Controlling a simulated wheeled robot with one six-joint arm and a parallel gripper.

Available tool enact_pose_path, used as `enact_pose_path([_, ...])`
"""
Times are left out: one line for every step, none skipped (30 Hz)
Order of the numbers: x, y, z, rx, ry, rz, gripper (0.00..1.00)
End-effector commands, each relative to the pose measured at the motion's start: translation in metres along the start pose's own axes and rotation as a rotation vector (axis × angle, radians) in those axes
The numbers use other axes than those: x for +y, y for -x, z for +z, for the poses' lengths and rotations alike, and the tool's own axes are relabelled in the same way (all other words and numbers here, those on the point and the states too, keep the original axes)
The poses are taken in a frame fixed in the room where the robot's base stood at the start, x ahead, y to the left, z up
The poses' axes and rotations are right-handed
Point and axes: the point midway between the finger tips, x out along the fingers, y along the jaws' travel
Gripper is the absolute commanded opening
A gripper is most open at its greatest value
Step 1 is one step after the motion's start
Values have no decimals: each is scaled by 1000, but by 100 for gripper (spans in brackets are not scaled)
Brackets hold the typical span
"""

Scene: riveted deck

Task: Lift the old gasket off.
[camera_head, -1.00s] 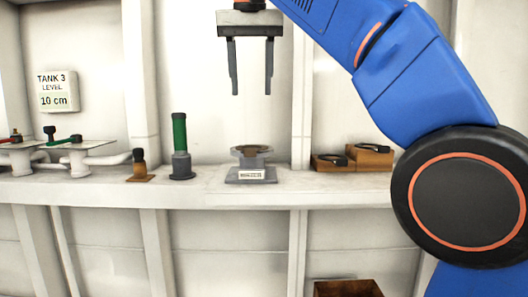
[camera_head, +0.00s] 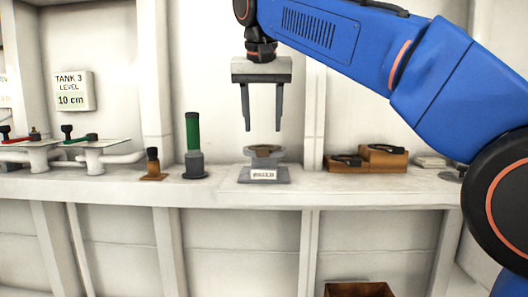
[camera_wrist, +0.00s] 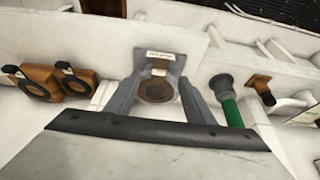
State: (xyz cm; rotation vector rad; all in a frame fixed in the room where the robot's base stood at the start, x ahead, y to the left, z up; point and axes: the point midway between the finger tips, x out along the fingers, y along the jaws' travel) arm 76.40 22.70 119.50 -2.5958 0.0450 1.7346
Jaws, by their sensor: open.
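The old gasket (camera_head: 264,150) is a brown ring lying on top of a grey flange stand (camera_head: 264,175) with a small label on its front. It also shows in the wrist view (camera_wrist: 157,91), with a brown tab on the label side. My gripper (camera_head: 262,129) points straight down just above the stand, its two fingers apart and empty. In the wrist view the grey fingers lie on either side of the gasket. A small gap seems to remain between fingertips and gasket in the head view.
A green-handled tool (camera_head: 193,135) stands upright in a grey base to the left, beside a small brown-based fitting (camera_head: 153,165). To the right, wooden blocks (camera_head: 384,157) carry black rings. A brown bin (camera_head: 358,289) is below the shelf (camera_head: 340,196).

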Motion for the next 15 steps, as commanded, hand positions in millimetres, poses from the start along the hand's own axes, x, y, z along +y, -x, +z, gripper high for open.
enact_pose_path([0,-6,0,-2,0,1,48])
enact_pose_path([0,-9,0,-2,0,1,48])
enact_pose_path([0,-12,0,-1,0,0,48])
enact_pose_path([0,-14,0,0,0,0,48])
enact_pose_path([0,-16,0,-1,0,0,48])
enact_pose_path([0,-17,0,-1,0,0,48])
enact_pose_path([0,-18,0,-1,0,0,48])
enact_pose_path([0,-20,0,-1,0,0,48])
enact_pose_path([0,-23,0,-1,0,0,48])
enact_pose_path([0,-25,0,-1,0,0,48])
enact_pose_path([0,-29,0,-1,0,0,48])
enact_pose_path([0,-35,0,-2,0,1,48])
enact_pose_path([0,-39,0,-2,0,1,48])
enact_pose_path([0,-43,0,-1,0,1,48])
enact_pose_path([1,-49,0,-2,0,1,48])
